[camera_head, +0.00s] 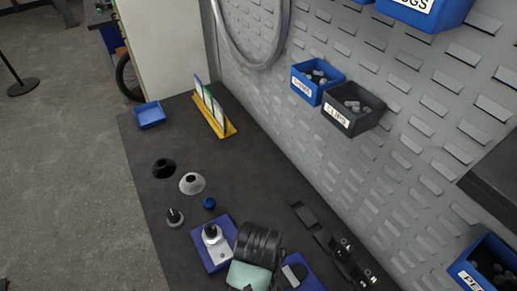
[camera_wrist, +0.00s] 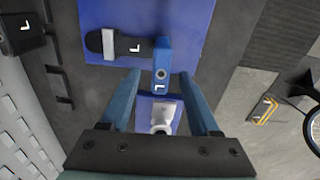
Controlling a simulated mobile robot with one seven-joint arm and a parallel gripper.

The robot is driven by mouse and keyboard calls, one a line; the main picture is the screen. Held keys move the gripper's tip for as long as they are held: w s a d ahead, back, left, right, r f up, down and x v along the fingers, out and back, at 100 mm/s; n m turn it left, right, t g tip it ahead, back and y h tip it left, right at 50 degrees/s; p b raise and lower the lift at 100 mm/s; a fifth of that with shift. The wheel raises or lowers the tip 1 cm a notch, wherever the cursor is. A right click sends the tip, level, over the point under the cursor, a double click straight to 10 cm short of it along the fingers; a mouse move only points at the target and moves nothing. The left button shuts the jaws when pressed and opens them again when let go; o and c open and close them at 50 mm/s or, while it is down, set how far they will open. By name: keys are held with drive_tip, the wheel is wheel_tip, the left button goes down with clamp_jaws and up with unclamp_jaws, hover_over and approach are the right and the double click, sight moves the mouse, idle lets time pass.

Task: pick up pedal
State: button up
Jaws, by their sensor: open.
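My gripper (camera_wrist: 161,76) is open in the wrist view, its two blue-grey fingers apart. A small upright blue block (camera_wrist: 162,58) with a round hole shows between the fingertips. I cannot tell whether the fingers touch it. A long black piece with a grey band (camera_wrist: 128,46) lies beside it on a blue mat (camera_wrist: 185,15); in the head view this piece (camera_head: 293,273) is partly hidden by my arm. I cannot tell for sure which piece is the pedal. In the head view my arm covers the spot below my gripper.
A second blue mat (camera_head: 229,261) carries a silver-and-black part (camera_head: 212,235). Dark blocks with metal parts (camera_head: 342,247) line the pegboard wall (camera_head: 330,160).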

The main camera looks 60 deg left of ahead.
wheel_tip(320, 180, down, 3)
drive_tip(key=shift+s+f+p, duration=0.1)
drive_tip(key=shift+f+p, duration=0.7)
drive_tip(key=shift+f, duration=1.9)
clamp_jaws()
